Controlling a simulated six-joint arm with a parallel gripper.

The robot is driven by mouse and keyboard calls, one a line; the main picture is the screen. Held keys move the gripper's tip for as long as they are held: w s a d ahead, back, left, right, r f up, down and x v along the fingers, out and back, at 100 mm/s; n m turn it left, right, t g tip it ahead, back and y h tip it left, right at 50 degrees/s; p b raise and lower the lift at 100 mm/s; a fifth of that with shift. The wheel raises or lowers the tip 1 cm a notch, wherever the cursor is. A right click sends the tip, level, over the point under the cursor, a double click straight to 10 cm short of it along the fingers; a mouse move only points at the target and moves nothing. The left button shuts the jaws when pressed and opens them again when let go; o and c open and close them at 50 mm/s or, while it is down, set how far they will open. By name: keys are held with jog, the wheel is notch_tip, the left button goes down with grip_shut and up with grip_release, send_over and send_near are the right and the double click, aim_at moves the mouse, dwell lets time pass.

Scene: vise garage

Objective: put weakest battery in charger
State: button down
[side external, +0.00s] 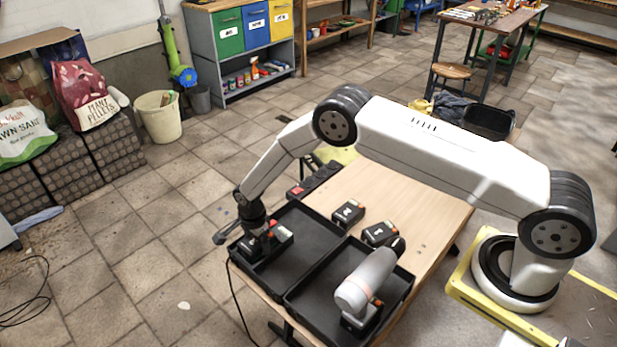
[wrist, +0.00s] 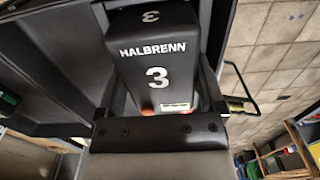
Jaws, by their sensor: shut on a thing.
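My gripper (side external: 262,236) is shut on a dark battery at the left end of the left black tray (side external: 318,236). The wrist view shows this battery (wrist: 156,60) between the fingers, with "HALBRENN" and a white 3 on its face. In the side view the held battery (side external: 281,233) is partly hidden by my gripper; whether it touches the tray floor is unclear. Two more dark batteries with orange parts, one (side external: 347,213) and another (side external: 380,233), stand on the wooden table; their labels are too small to read surely. A long dark block with red marks (side external: 314,180) lies behind the tray; I cannot tell whether it is the charger.
A grey cylindrical tool on a dark base (side external: 367,280) stands in the right black tray (side external: 402,293). A dark bin (side external: 488,121) and cloth sit at the table's far end. A cable hangs off the front left edge.

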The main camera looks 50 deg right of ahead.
jog(key=shift+s+f, duration=0.1)
jog(key=shift+f, duration=0.35)
dwell(0.5)
grip_release()
jog(key=shift+s+f, duration=0.1)
jog(key=shift+w+r, duration=0.2)
jog(key=shift+r, duration=3.45)
jog(key=shift+r, duration=0.1)
